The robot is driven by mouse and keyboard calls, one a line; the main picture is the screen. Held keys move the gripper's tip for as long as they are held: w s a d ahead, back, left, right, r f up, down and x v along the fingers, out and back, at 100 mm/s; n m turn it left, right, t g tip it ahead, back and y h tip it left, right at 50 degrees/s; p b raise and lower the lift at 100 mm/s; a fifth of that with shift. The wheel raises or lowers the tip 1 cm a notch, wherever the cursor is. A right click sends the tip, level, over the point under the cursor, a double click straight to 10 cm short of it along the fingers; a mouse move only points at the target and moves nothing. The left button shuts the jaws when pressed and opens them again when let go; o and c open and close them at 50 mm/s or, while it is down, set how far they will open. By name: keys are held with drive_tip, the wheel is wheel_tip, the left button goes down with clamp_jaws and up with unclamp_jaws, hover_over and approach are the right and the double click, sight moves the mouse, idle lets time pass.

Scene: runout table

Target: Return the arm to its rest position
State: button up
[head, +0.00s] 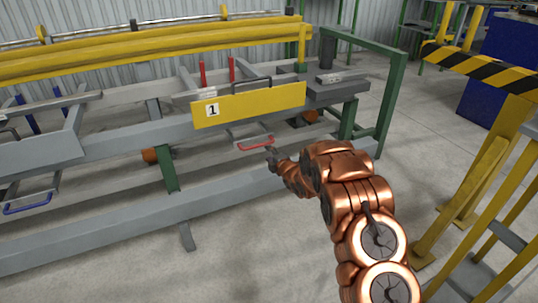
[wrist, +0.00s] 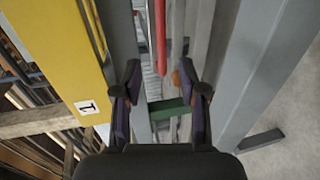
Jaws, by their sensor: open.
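My arm stretches out in copper-coloured links in the head view, toward the runout table (head: 120,200). My gripper (head: 271,153) is at the right end of a red handle (head: 255,144) below the yellow plate marked "1" (head: 250,104). In the wrist view my gripper (wrist: 160,70) is open, with its two dark fingers spread apart. The red handle (wrist: 160,35) shows beyond the fingertips, in line with the gap. Nothing is held between the fingers. I cannot tell whether a finger touches the handle.
Grey beams and a green post (head: 385,105) surround the gripper. A blue handle (head: 28,203) is at the far left. A yellow railing with a black-striped bar (head: 480,65) stands at the right. Open concrete floor (head: 425,130) lies between table and railing.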

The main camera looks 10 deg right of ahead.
drive_tip(key=s+d+r+m+g+h+p, duration=0.25)
drive_tip(key=s+r+p, duration=0.35)
drive_tip(key=r, duration=0.3)
drive_tip(key=s+d+r+m+g+h+p, duration=0.1)
drive_tip(key=s+d+r+m+g+p, duration=0.1)
drive_tip(key=s+r+m+p, duration=0.5)
drive_tip(key=s+d+r+g+h+p, duration=0.2)
drive_tip(key=s+r+p, duration=0.25)
drive_tip(key=r, duration=0.65)
drive_tip(key=s+a+r+m+g+p, duration=0.2)
drive_tip(key=s+r+p, duration=0.4)
drive_tip(key=s, duration=1)
drive_tip(key=s+a+r+m+g+y+p, duration=0.1)
drive_tip(key=s+a+r+m+g+p, duration=0.2)
drive_tip(key=s+r, duration=0.8)
drive_tip(key=s+a+r+m+g+y+p, duration=0.1)
drive_tip(key=s+a+r+m+g+p, duration=0.2)
drive_tip(key=s+r+p, duration=0.6)
drive_tip(key=s+m+g+p, duration=0.2)
drive_tip(key=s+m, duration=0.1)
drive_tip(key=s, duration=1.1)
drive_tip(key=shift+r, duration=0.2)
